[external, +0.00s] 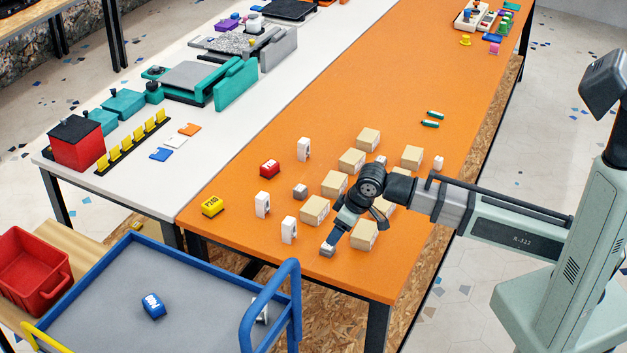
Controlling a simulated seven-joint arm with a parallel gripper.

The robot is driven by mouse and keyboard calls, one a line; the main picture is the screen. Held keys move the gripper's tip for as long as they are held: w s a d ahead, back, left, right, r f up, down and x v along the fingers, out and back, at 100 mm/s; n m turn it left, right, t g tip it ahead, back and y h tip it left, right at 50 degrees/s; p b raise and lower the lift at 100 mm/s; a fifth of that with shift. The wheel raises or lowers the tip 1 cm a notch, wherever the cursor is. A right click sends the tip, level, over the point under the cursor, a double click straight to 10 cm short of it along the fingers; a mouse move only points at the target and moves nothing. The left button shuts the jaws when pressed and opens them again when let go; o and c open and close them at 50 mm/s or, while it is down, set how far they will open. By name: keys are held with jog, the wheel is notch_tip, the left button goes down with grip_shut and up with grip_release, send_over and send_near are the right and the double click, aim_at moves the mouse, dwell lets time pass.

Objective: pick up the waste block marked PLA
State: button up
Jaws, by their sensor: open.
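Three lettered blocks show, and I cannot tell for sure which one reads PLA. A yellow block (212,206) with dark lettering lies near the left edge of the orange table. A red block (269,168) with a small white mark lies behind it to the right. A blue block (152,305) with white lettering, hard to read, lies tilted on the grey cart top. My gripper (327,250) is open, low over the orange table close to its front edge, right of the white upright pieces. It is apart from all three lettered blocks.
Several tan boxes (315,210) stand close around my arm. White upright pieces (262,205) and a small grey block (300,191) stand between them and the coloured blocks. The cart's blue rail (270,310) rises at the front.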

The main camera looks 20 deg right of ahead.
aim_at(328, 246)
jog(key=shift+x, duration=3.55)
jog(key=c, duration=1.1)
jog(key=shift+r, duration=0.1)
